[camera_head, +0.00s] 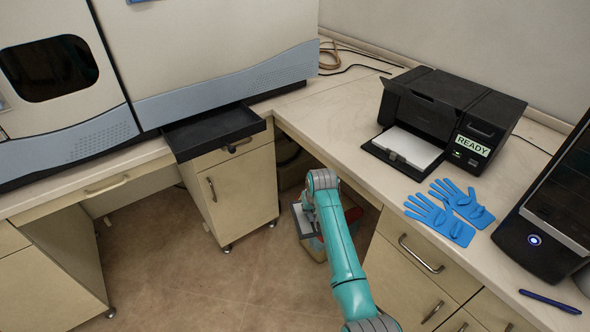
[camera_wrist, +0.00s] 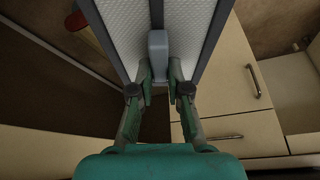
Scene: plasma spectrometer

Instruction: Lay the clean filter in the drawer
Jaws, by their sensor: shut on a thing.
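The clean filter (camera_wrist: 124,32) has pale white mesh panels in a dark grey frame, with a grey grip tab (camera_wrist: 157,45) in the middle. My gripper (camera_wrist: 160,76) is shut on this tab, and the filter extends past the top of the wrist view. In the head view the filter (camera_head: 303,220) shows as a small grey edge beside my arm; the fingers are hidden there. The drawer (camera_head: 215,131) is a shallow black tray pulled out below the instrument. It looks empty, and the filter is apart from it, lower and to its right.
The instrument (camera_head: 220,50) stands above the drawer. A cabinet (camera_head: 235,185) is under it. A black printer (camera_head: 450,110), blue gloves (camera_head: 450,210) and a pen (camera_head: 550,301) lie on the right bench. A red and yellow object (camera_wrist: 82,28) is on the floor side.

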